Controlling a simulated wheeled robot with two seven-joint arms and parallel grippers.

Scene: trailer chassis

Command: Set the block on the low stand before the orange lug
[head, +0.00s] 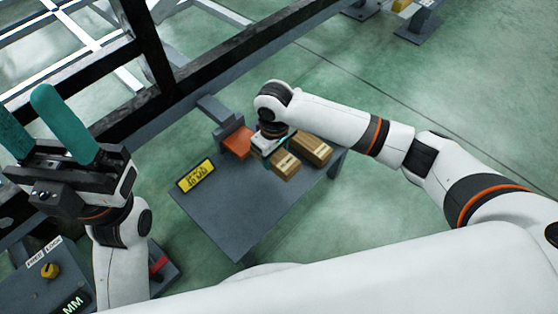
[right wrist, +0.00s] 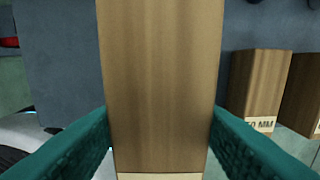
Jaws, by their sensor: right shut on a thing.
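A wooden block (right wrist: 160,80) stands between the teal fingers of my right gripper (right wrist: 160,135), which is shut on it. In the head view the held block (head: 286,166) shows at the right gripper (head: 272,146), over the low grey stand (head: 235,205). I cannot tell whether its bottom touches the stand. The orange lug (head: 237,142) is just left of the right gripper, partly hidden by it. My left gripper (head: 24,112) is open and empty at the far left, its two teal fingers apart.
Other wooden blocks (head: 314,148) sit close right of the held one; they also show in the right wrist view (right wrist: 257,88). A yellow sign (head: 196,175) lies on the stand's left side. The stand's front is clear. A dark frame (head: 150,45) runs behind.

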